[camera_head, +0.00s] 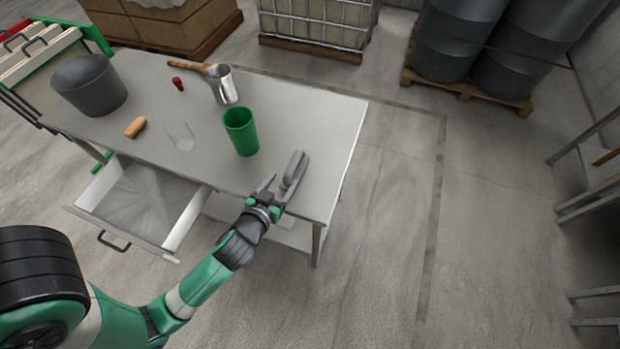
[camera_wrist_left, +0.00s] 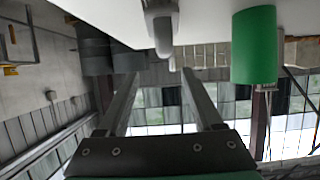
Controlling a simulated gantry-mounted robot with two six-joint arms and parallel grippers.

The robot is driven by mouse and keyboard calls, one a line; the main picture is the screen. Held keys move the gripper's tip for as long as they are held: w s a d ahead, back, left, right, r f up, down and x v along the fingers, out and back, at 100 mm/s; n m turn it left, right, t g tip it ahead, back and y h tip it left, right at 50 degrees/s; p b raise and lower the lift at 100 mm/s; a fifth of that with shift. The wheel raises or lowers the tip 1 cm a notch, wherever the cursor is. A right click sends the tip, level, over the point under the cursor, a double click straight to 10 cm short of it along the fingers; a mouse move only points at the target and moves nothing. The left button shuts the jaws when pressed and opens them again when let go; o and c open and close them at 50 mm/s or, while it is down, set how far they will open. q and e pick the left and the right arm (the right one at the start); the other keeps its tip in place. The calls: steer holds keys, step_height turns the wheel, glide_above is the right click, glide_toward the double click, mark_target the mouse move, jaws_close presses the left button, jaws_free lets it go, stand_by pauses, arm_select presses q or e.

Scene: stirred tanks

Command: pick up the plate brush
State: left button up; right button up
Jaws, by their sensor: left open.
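A grey elongated item with a rounded end, which I take for the plate brush (camera_head: 296,168), lies near the right front edge of the grey table (camera_head: 325,130). In the left wrist view the brush (camera_wrist_left: 161,28) shows at the top, ahead of the gap between my fingers. My left gripper (camera_head: 277,188) is open at the table's front edge, close to the brush's near end. In the left wrist view the left gripper (camera_wrist_left: 160,75) has its fingers apart with nothing between them. I cannot tell whether a finger touches the brush. My right gripper is not in view.
A green cup (camera_head: 241,132) stands left of the brush. A metal pot (camera_head: 222,85), a clear glass (camera_head: 181,137), a tan block (camera_head: 135,127), a small red item (camera_head: 178,83) and a dark bucket (camera_head: 90,86) stand further left. An open drawer (camera_head: 140,205) juts out in front.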

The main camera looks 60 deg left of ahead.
mark_target(292, 165)
arm_select(q)
steer(key=x, duration=0.6)
steer(key=shift+w+a+f+b, duration=0.15)
steer(key=shift+w+a+b, duration=0.15)
steer(key=shift+b, duration=0.1)
steer(key=x, duration=0.2)
steer(key=b+x, duration=0.1)
steer(key=x, duration=0.1)
steer(key=shift+s+a+f, duration=0.25)
steer(key=shift+s+a, duration=0.05)
steer(key=shift+a, duration=0.05)
steer(key=shift+w+a+f, duration=0.15)
steer(key=shift+w+a, duration=0.15)
steer(key=shift+w, duration=0.1)
steer(key=shift+s, duration=0.1)
steer(key=shift+c, duration=0.3)
jaws_close()
